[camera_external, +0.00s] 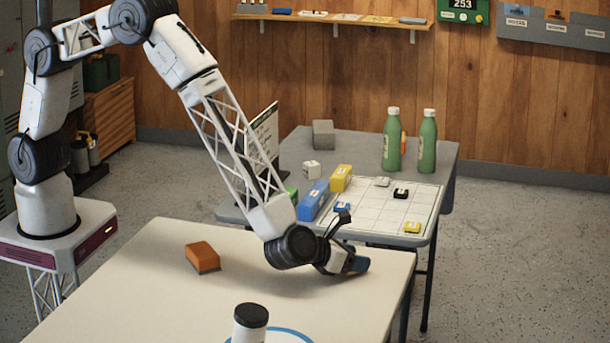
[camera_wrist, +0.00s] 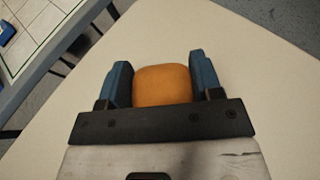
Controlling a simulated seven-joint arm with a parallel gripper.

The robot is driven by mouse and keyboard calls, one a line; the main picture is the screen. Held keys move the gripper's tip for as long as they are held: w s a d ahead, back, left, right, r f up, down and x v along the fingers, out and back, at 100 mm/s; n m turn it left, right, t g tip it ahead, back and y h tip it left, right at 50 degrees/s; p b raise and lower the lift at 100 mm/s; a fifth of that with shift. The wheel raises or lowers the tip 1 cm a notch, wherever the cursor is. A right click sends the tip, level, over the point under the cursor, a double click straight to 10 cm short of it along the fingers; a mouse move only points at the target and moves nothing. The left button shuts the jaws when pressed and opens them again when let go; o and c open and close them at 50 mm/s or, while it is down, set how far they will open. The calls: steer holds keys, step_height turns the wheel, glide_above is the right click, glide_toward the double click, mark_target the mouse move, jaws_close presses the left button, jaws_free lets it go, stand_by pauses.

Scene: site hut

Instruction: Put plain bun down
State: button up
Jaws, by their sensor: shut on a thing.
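The plain bun (camera_wrist: 163,85), rounded and orange-brown, sits between the two blue fingers of my gripper (camera_wrist: 162,84) in the wrist view. The fingers are shut on its sides. In the external view my gripper (camera_external: 354,264) is low over the right part of the cream table (camera_external: 150,285), near its right edge. The bun is hidden there behind the gripper. I cannot tell whether the bun touches the tabletop.
An orange-brown block (camera_external: 203,257) lies left on the cream table. A white container with a black lid (camera_external: 250,322) stands at the front, by a blue ring (camera_external: 292,333). The grey table (camera_external: 443,160) behind holds green bottles (camera_external: 396,140), boxes and a grid board (camera_external: 372,222).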

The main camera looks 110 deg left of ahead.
steer(key=shift+f, duration=0.1)
steer(key=o, duration=0.9)
steer(key=shift+s+d+r, duration=0.3)
steer(key=shift+d+r, duration=0.05)
steer(key=shift+d, duration=0.05)
steer(key=v, duration=1.1)
steer(key=shift+a+r, duration=0.1)
